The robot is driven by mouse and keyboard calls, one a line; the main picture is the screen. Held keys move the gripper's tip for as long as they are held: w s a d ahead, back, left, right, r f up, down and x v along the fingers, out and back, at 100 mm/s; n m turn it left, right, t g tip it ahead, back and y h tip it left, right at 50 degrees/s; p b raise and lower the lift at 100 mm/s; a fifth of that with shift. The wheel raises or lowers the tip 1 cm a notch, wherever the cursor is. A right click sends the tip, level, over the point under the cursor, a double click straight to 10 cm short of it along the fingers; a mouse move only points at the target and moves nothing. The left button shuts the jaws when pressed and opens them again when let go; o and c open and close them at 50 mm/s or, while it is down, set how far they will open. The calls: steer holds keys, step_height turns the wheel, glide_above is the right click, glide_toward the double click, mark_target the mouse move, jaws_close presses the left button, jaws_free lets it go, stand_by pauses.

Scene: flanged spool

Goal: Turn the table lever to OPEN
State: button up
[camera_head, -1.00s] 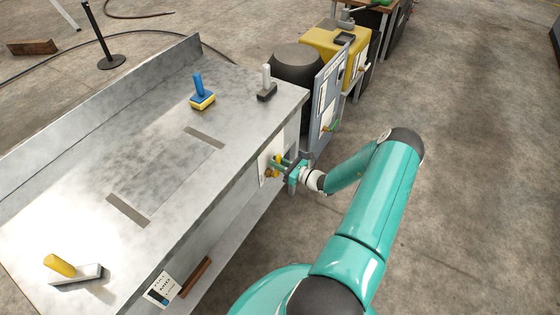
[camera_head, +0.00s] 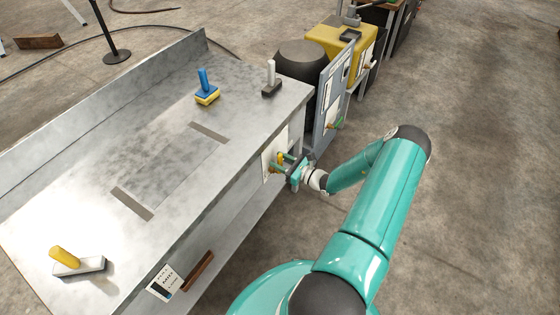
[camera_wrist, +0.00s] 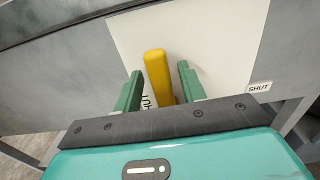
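The table lever is a yellow bar (camera_wrist: 157,75) on a white plate (camera_wrist: 215,45) on the table's side. A SHUT label (camera_wrist: 260,87) shows at the plate's right edge in the wrist view; another label (camera_wrist: 148,103), partly hidden behind the lever and a finger, cannot be fully read. My gripper (camera_wrist: 160,88) is open, with one green finger on each side of the lever and a visible gap on both sides. In the head view my gripper (camera_head: 287,165) is at the plate (camera_head: 268,163), covering much of the lever (camera_head: 281,157).
The grey metal table (camera_head: 165,115) carries a yellow-handled block (camera_head: 78,266), a blue-handled block (camera_head: 207,94) and a white-handled block (camera_head: 271,88). A grey panel (camera_head: 331,100), a dark drum (camera_head: 300,62) and a yellow machine (camera_head: 338,38) stand beyond. Floor on the right is clear.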

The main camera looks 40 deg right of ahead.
stand_by(0.3)
steer(key=v, duration=1.3)
steer(key=shift+s, duration=0.3)
steer(key=w+a+r+n+g+y, duration=0.35)
steer(key=a+r+n+g, duration=1.05)
steer(key=a+r+n, duration=0.7)
steer(key=s+a+r+n+t+h, duration=0.1)
steer(key=s+a+r+n+h, duration=0.4)
steer(key=r, duration=0.5)
steer(key=s+a+r+n+t+h, duration=0.1)
steer(key=s+a+r+n+h, duration=0.3)
steer(key=s+a+r, duration=0.4)
step_height(320, 180, up, 4)
steer(key=shift+f+n+t+h, duration=0.25)
steer(key=shift+n+t+h, duration=0.1)
steer(key=shift+n, duration=0.55)
